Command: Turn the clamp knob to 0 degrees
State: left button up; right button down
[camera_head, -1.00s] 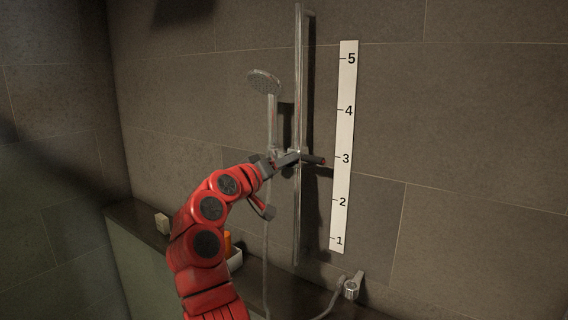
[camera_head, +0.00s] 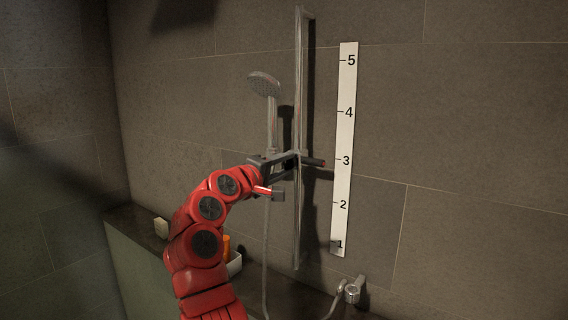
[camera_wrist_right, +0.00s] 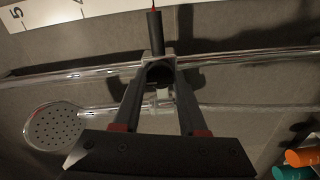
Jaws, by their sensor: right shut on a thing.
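The clamp knob (camera_head: 315,162) is a dark bar with a reddish end, sticking out to the right of the vertical chrome rail (camera_head: 299,220) near mark 3 of the scale. In the right wrist view the knob (camera_wrist_right: 154,35) is a dark cylinder with a thin red line at its tip, beyond the rail (camera_wrist_right: 240,59). My right gripper (camera_head: 291,160) is at the clamp on the rail. In the wrist view its two fingers (camera_wrist_right: 158,80) close on the knob's near part, which they partly hide. My left gripper is not in view.
A shower head (camera_head: 264,85) hangs left of the rail. A white numbered scale (camera_head: 345,140) is on the tiled wall to the right.

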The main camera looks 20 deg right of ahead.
jog(key=shift+r, duration=0.15)
dwell(0.3)
jog(key=c, duration=0.8)
grip_release()
jog(key=shift+c, duration=0.2)
jog(key=o, duration=0.4)
jog(key=shift+s+a+r, duration=0.1)
jog(key=shift+s, duration=0.05)
